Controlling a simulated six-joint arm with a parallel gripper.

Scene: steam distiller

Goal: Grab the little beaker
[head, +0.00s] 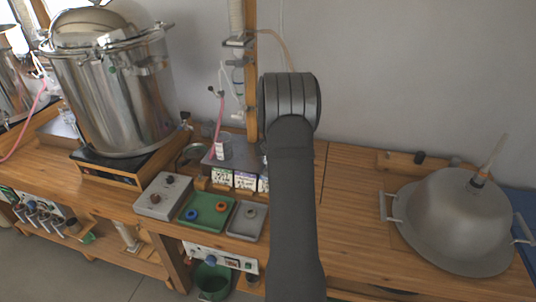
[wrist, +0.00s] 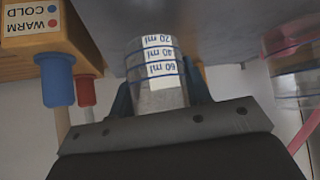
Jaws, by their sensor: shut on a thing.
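The little beaker (wrist: 157,88) is a clear small cylinder with blue lines and white labels reading 20, 40 and 60 ml. In the wrist view it sits between the blue fingers of my gripper (wrist: 160,92), and the labels appear upside down. My gripper is shut on the beaker, with a finger against each side. The beaker's top end in that view reaches the edge of a grey surface (wrist: 205,35); I cannot tell whether they touch. In the head view, my own arm hides the gripper and the held beaker.
A wooden block labelled warm and cold (wrist: 38,30) with blue and red fittings is near the gripper. A clear vessel (wrist: 290,60) stands close on the other side. A steel pot (head: 115,95) and a dome (head: 455,220) flank the bench. Bare bench (head: 355,220) lies right of my arm.

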